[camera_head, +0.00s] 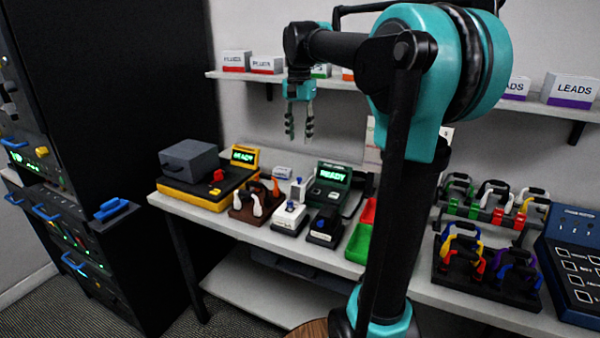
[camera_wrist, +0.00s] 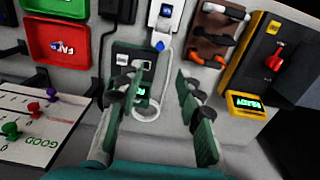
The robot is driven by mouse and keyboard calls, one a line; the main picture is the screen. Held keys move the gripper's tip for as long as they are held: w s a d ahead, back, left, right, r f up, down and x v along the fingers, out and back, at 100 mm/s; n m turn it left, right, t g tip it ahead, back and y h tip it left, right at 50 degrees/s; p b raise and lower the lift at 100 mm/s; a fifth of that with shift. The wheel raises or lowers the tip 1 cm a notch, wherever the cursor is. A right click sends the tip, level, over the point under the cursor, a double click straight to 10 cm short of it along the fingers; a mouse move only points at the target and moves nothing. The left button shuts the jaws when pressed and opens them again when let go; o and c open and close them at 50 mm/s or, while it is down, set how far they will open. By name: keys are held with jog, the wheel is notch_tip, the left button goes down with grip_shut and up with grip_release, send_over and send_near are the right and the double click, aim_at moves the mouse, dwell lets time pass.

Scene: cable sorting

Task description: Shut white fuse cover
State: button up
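A small white fuse box (camera_head: 289,217) stands on the bench between the brown holder and a black box. A pale upright part (camera_head: 299,188) rises at its back and looks like its raised cover. In the wrist view, the white fuse box (camera_wrist: 165,25) is at the top middle, with a blue tip at its near end; the cover's exact angle is hard to tell. My gripper (camera_head: 299,130) hangs fingers down above the back of the bench, well above the box. Its fingers are apart and empty, and they show over the green tester in the wrist view (camera_wrist: 157,98).
A yellow tester (camera_head: 205,180) and brown holder (camera_head: 255,205) stand left of the white box. A black box (camera_head: 326,229), green tester (camera_head: 328,185) and green bin (camera_head: 357,243) lie right. Cable racks (camera_head: 485,270) stand far right. A shelf (camera_head: 340,84) with labelled boxes hangs behind.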

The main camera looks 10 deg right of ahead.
send_over(298, 190)
jog(key=f, duration=1.3)
jog(key=shift+s+d+f, duration=0.1)
jog(key=shift+s+d, duration=0.1)
grip_shut()
